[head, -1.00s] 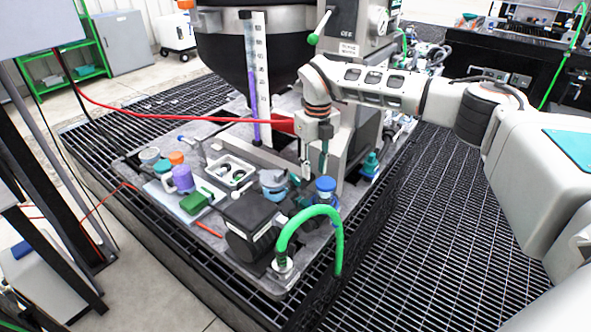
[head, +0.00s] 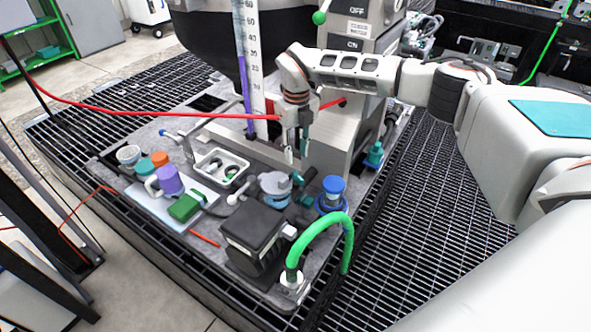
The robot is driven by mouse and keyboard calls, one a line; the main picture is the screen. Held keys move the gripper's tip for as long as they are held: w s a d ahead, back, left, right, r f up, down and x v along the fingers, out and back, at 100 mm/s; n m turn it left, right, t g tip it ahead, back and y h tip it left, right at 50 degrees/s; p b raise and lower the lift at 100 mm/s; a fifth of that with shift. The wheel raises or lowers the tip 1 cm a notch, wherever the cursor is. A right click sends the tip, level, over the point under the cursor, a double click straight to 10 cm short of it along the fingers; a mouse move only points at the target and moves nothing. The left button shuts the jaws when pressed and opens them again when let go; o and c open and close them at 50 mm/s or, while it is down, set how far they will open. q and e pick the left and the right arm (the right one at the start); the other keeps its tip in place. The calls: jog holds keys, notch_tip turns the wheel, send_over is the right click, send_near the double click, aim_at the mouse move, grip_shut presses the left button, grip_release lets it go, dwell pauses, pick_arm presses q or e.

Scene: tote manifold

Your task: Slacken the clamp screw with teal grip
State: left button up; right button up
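A grey-blue round clamp (head: 273,187) sits on the grey plate (head: 160,228), in the middle of the head view. A small teal grip (head: 297,178) shows at its right side, partly hard to make out among dark parts. My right gripper (head: 297,158) points down just above the teal grip. Its two fingers look apart with nothing between them. I cannot tell whether a fingertip touches the grip. My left gripper is not in view.
A blue-capped fitting (head: 333,192), a green hose (head: 322,227) and a black box (head: 252,235) stand in front. A white tray (head: 221,167), a purple cap (head: 168,180) and a green block (head: 185,208) lie left. A red hose (head: 140,111) crosses behind. A teal fitting (head: 375,154) stands right.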

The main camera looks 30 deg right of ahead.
aim_at(296, 174)
notch_tip(296, 174, down, 8)
jog(key=shift+f, duration=0.1)
dwell(0.4)
grip_shut()
